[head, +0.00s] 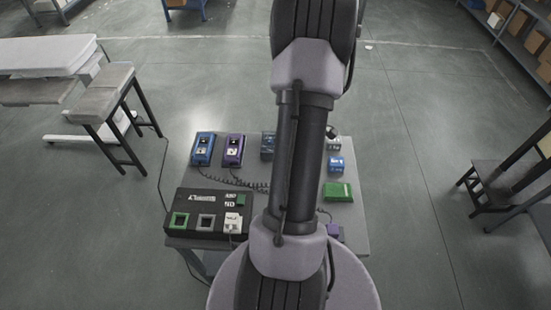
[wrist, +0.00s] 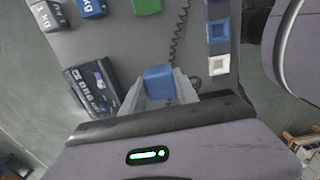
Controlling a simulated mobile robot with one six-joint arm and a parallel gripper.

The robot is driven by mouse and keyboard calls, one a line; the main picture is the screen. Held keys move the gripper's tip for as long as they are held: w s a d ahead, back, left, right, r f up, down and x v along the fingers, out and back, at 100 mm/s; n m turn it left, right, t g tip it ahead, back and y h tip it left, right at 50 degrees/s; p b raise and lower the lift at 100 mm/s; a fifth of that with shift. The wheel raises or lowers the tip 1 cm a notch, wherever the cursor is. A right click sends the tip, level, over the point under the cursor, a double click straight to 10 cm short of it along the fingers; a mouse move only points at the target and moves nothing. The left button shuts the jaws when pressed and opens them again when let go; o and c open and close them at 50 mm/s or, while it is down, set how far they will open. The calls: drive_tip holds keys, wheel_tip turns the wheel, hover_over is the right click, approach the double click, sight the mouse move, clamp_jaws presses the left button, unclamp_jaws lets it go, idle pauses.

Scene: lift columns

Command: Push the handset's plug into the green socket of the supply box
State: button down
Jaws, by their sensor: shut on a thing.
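My gripper (wrist: 160,88) is shut on a blue block-shaped plug (wrist: 158,80) above the table in the wrist view. My own arm hides both in the head view. The black supply box (head: 175,228) is at the table's front left in the head view. A blue handset (head: 203,148) and a purple handset (head: 233,150) lie behind the box. A coiled cord (wrist: 178,35) runs near the held plug; I cannot tell where it ends.
A strip with purple, blue and white squares (wrist: 218,35) lies right of the plug in the wrist view. A dark labelled device (wrist: 92,88) lies left. A blue weight (head: 336,166) and a green block (head: 338,192) are on the table's right. A stool (head: 103,95) stands left.

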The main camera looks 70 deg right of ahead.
drive_tip(key=shift+w+a, duration=0.4)
drive_tip(key=shift+a, duration=0.05)
drive_tip(key=w+a+b, duration=0.4)
drive_tip(key=w+a, duration=2.3)
drive_tip(key=w, duration=0.2)
wheel_tip(320, 180, down, 5)
drive_tip(key=b, duration=0.3)
drive_tip(key=shift+a, duration=0.15)
drive_tip(key=shift+f+b, duration=0.65)
drive_tip(key=shift+b, duration=0.1)
drive_tip(key=shift+s+f+b, duration=0.1)
drive_tip(key=shift+f+b, duration=0.7)
drive_tip(key=shift+f, duration=0.2)
idle(0.7)
drive_tip(key=c, duration=0.7)
unclamp_jaws()
drive_tip(key=shift+o, duration=0.2)
drive_tip(key=shift+r, duration=0.1)
wheel_tip(320, 180, up, 7)
drive_tip(key=p, duration=0.5)
